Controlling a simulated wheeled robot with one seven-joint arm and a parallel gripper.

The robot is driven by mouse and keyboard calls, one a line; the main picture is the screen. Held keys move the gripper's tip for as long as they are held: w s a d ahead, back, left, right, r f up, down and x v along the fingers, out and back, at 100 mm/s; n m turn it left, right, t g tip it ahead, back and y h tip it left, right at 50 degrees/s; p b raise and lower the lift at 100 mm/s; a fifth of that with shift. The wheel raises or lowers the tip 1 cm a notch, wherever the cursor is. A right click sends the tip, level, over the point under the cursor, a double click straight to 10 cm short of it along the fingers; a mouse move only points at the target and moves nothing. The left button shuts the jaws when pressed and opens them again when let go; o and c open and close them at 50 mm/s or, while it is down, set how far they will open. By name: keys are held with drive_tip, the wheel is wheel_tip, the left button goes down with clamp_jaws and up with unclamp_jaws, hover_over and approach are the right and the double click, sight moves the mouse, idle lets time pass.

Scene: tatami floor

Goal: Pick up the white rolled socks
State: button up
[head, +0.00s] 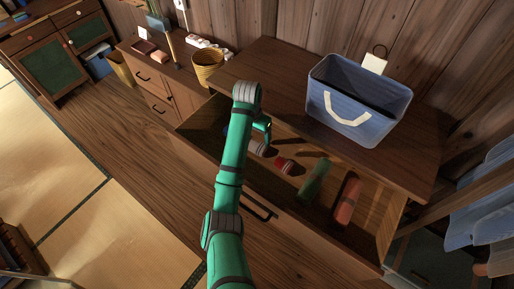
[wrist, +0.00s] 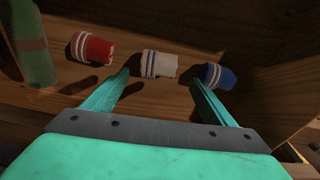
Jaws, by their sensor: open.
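The white rolled socks (wrist: 160,64) lie in the open wooden drawer, with dark stripes at one end. In the wrist view they are in the middle, just beyond the fingertips of my gripper (wrist: 166,76). The gripper is open and empty, its two green fingers spread to either side and short of the socks. In the head view my gripper (head: 262,132) reaches down into the drawer, and the white socks (head: 258,148) show partly beside it.
Red rolled socks (wrist: 92,47) lie left of the white ones and blue rolled socks (wrist: 217,76) lie right, near a finger. A green roll (head: 315,180) and a red-orange roll (head: 347,199) lie further right in the drawer (head: 262,208). A blue basket (head: 345,105) stands on the cabinet top.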

sight(257, 144)
drive_tip(key=f, duration=0.5)
drive_tip(key=d+f, duration=0.1)
drive_tip(key=f, duration=0.2)
drive_tip(key=shift+w, duration=0.4)
drive_tip(key=c, duration=1.1)
